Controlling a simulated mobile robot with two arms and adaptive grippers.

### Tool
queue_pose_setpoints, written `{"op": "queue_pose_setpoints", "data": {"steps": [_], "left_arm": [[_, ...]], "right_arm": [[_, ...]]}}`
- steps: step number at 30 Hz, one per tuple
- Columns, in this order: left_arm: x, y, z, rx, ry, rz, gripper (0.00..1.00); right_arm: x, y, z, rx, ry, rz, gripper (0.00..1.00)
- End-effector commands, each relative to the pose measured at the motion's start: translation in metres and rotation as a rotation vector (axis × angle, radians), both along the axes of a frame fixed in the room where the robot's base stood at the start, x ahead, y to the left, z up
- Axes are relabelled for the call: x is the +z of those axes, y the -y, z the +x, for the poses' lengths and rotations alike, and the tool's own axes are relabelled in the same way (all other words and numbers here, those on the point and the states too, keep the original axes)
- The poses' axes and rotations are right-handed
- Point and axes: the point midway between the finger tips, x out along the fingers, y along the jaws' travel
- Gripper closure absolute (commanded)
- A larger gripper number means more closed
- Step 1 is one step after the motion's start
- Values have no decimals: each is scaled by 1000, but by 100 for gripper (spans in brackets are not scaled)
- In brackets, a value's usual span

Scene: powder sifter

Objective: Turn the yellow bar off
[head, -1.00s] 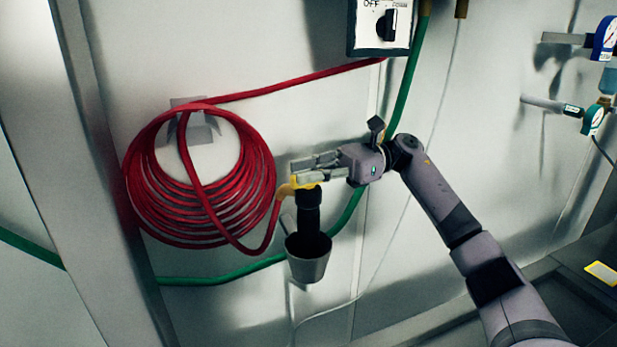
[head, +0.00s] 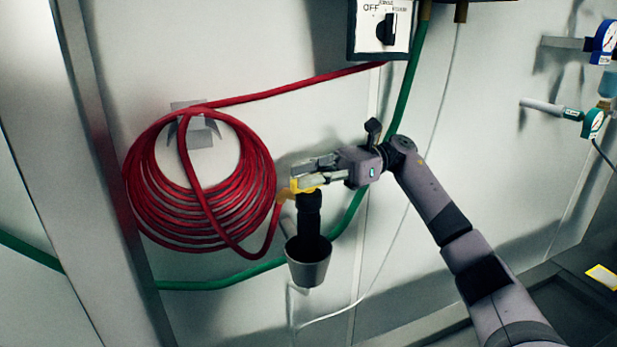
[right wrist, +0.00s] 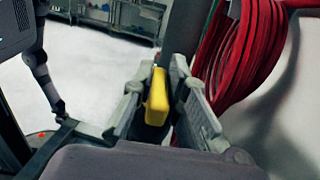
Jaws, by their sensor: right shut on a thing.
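The yellow bar (head: 306,183) sits at the top of a black nozzle (head: 308,215) that stands in a grey cup (head: 308,268) on the wall. A red hose joins it from the left. My right gripper (head: 318,173) is shut on the yellow bar from the right side. In the right wrist view the yellow bar (right wrist: 157,98) lies between the two fingers (right wrist: 160,105). The fingers partly hide the bar in the head view. My left gripper is not in view.
A coiled red hose (head: 140,190) hangs on a wall hook left of the gripper. A switch box marked OFF (head: 368,32) is above. Green hoses (head: 222,279) run along the wall. Gauges (head: 606,36) are at the upper right.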

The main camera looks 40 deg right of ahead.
Motion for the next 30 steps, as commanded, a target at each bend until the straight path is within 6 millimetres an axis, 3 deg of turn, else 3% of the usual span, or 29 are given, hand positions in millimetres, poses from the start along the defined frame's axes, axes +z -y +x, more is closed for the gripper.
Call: {"op": "queue_pose_setpoints", "data": {"steps": [20, 21, 30], "left_arm": [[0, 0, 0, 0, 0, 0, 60], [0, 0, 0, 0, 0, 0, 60], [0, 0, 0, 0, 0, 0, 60]], "right_arm": [[-1, 0, 0, 0, -3, -2, 100], [-1, 0, 0, 0, -3, -2, 84], [-1, 0, 0, 0, -1, -1, 66]]}}
